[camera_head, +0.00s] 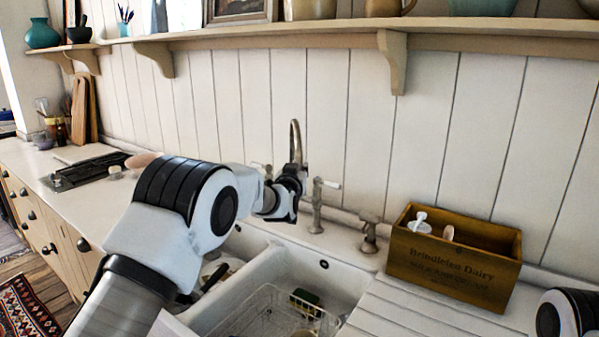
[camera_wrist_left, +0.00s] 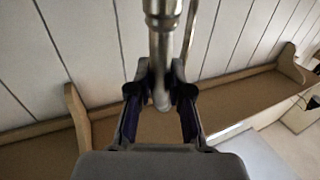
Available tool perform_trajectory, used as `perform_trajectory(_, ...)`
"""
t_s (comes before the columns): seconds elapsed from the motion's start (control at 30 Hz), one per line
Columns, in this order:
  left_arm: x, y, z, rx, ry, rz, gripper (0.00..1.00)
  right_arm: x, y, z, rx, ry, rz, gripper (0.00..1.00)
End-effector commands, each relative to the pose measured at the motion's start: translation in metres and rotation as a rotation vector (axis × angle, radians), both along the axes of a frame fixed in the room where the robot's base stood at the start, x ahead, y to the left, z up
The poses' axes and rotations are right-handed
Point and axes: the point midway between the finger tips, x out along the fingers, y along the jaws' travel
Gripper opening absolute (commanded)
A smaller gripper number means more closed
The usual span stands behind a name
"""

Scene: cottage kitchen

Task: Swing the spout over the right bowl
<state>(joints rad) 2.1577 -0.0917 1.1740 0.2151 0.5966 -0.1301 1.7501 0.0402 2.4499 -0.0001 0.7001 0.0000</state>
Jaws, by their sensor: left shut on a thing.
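The metal spout (camera_head: 295,138) arches up behind the double sink, in front of the panelled wall. My left gripper (camera_head: 292,180) is shut on the spout's hanging end. The left wrist view shows the spout (camera_wrist_left: 163,40) running down between the two fingers (camera_wrist_left: 161,88). The right bowl (camera_head: 345,280) holds a wire rack and lies below and to the right of the gripper. The left bowl (camera_head: 245,240) is partly hidden by my left arm. The gripper hides the lower part of the spout. My right gripper is out of view.
A tap handle (camera_head: 318,205) and a small metal fitting (camera_head: 369,230) stand behind the sink. A wooden crate (camera_head: 455,262) stands right of the sink by the draining board (camera_head: 410,310). A shelf (camera_head: 300,38) runs along the wall above. Part of my right arm shows at the lower right.

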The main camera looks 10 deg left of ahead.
Motion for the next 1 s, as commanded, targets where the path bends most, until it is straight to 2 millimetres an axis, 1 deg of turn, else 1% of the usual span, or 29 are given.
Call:
perform_trajectory(0.03, 0.0, 0.0, -0.006, 0.003, 0.01, -0.001, 0.0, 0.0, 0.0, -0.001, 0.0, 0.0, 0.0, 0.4)
perform_trajectory(0.3, 0.0, 0.0, -0.006, 0.002, 0.012, -0.001, 0.0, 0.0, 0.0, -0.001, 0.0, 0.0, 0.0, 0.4)
perform_trajectory(0.33, 0.0, 0.0, -0.007, 0.002, 0.012, -0.001, 0.22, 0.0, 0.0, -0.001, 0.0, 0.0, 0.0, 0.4)
perform_trajectory(0.4, 0.0, 0.0, -0.006, 0.002, 0.012, -0.001, 0.45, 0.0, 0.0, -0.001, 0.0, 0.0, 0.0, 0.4)
perform_trajectory(0.67, 0.0, 0.0, -0.003, 0.001, 0.006, -0.001, 0.45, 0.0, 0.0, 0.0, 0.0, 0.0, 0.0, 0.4)
perform_trajectory(0.77, -0.003, 0.0, -0.003, 0.001, 0.006, 0.0, 0.45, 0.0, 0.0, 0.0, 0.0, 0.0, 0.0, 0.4)
perform_trajectory(0.87, -0.014, -0.001, -0.002, 0.001, 0.006, 0.0, 0.45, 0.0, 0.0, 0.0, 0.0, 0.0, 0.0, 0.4)
perform_trajectory(0.97, -0.033, -0.002, -0.002, 0.003, 0.007, -0.001, 0.45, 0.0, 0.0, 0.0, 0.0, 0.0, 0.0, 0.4)
perform_trajectory(1.0, -0.042, -0.003, -0.003, 0.003, 0.008, -0.002, 0.45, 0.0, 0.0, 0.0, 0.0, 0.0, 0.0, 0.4)
